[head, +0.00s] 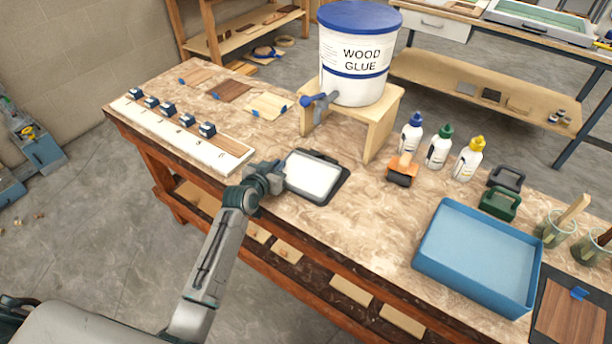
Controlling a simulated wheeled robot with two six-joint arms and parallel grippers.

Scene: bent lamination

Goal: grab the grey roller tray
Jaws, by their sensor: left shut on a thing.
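The grey roller tray (329,193) sits on the workbench just in front of the glue bucket's wooden stand. Its shallow inside looks white, and a dark edge shows around it. My left gripper (279,177) reaches in from the left and is shut on the tray's left edge. The fingertips are small and partly hidden against the tray. Whether the tray is lifted off the bench cannot be told. My right gripper is not in view.
A wood glue bucket (355,55) with a blue tap stands on a wooden stand (380,127) behind the tray. An orange-handled tool (402,172), several glue bottles and a blue bin (477,256) are to the right. A board with blue clamps (181,134) lies left.

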